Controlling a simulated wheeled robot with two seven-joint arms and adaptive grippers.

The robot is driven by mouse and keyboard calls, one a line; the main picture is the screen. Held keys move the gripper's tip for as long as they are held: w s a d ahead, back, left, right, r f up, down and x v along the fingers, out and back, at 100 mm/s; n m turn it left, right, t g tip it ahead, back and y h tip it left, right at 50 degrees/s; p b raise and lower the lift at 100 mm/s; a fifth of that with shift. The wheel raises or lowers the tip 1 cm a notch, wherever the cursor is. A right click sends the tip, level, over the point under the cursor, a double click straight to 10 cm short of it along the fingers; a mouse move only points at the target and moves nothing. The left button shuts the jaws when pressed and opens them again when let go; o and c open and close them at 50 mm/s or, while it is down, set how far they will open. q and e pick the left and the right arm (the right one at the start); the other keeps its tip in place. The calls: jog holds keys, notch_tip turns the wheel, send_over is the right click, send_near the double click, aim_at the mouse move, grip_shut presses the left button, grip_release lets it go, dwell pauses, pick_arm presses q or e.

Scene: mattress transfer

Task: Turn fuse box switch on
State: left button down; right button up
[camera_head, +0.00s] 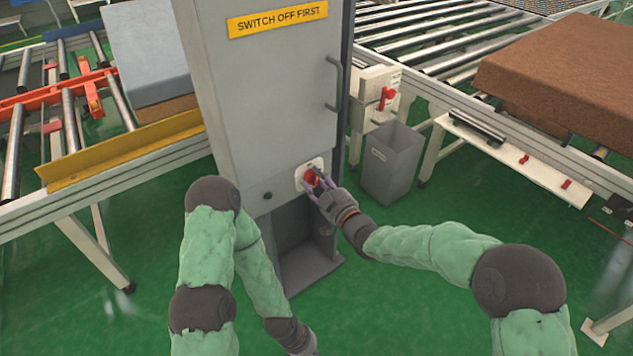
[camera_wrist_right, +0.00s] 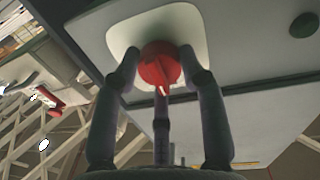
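The fuse box is a tall grey cabinet (camera_head: 262,95) in the middle of the head view. Its red rotary switch (camera_head: 311,177) sits on a white plate low on the front. In the right wrist view the red switch (camera_wrist_right: 160,65) shows between the fingertips, with a white pointer mark facing down. My right gripper (camera_head: 316,188) is at the switch, its fingers converging around the knob and appearing to touch its sides. My left gripper (camera_head: 308,345) hangs low at the bottom edge, partly cut off, away from the cabinet.
A yellow "SWITCH OFF FIRST" label (camera_head: 278,19) is on the cabinet. A grey bin (camera_head: 392,163) and a white box with a red switch (camera_head: 386,98) stand right of it. Roller conveyors flank both sides; a brown mattress (camera_head: 560,75) lies right. Green floor is open in front.

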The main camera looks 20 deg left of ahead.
jog(key=shift+r+m, duration=0.1)
jog(key=shift+m, duration=0.4)
jog(key=shift+c, duration=0.2)
jog(key=m+p, duration=0.1)
jog(key=m, duration=0.2)
jog(key=shift+r+m, duration=0.15)
jog(key=shift+m, duration=0.25)
jog(key=m+p, duration=0.1)
jog(key=m, duration=0.2)
jog(key=shift+g+p, duration=0.3)
jog(key=shift+p, duration=0.1)
jog(key=m+p, duration=0.2)
jog(key=m, duration=0.2)
jog(key=shift+w+r+m, duration=0.1)
jog(key=shift+w+m, duration=0.05)
jog(key=shift+m, duration=0.25)
jog(key=m+p, duration=0.3)
jog(key=m, duration=0.1)
jog(key=shift+d+g, duration=0.1)
jog(key=shift+g, duration=0.3)
jog(key=shift+m, duration=0.3)
